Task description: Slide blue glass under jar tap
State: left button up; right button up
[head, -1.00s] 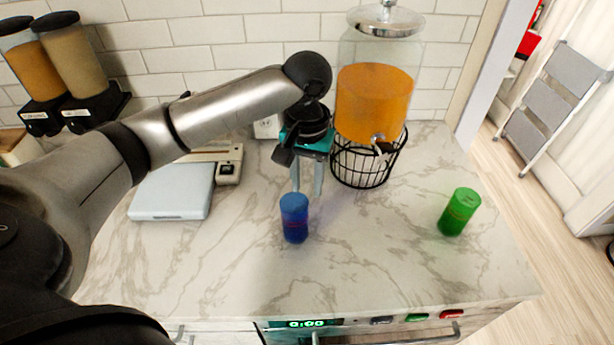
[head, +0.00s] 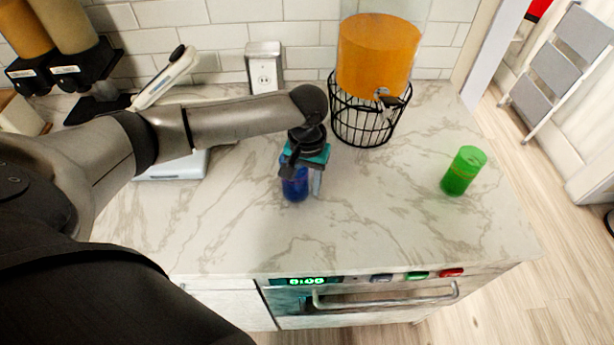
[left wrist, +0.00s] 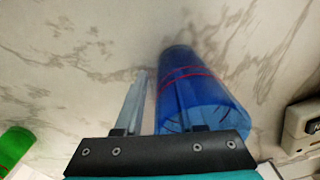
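The blue glass (head: 295,189) stands upright on the marble counter, in front and left of the jar. My left gripper (head: 307,186) is over it, pointing down, with its fingers apart. One finger shows at the glass's right side. In the left wrist view the blue glass (left wrist: 200,90) has red bands; the other finger overlaps it and looks blue-tinted, so I cannot tell whether it is inside or behind the wall. The jar (head: 375,58) of orange liquid sits on a black wire stand (head: 365,120), its tap (head: 387,96) facing front. My right gripper is out of view.
A green glass (head: 463,171) stands on the counter at right and shows at the wrist view's left edge (left wrist: 14,146). A scale (head: 172,166) is partly behind my arm. Dispensers (head: 85,65) stand back left. The counter between the blue glass and the tap is clear.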

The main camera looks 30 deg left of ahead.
pick_arm(q)
grip_shut()
dwell(1.4)
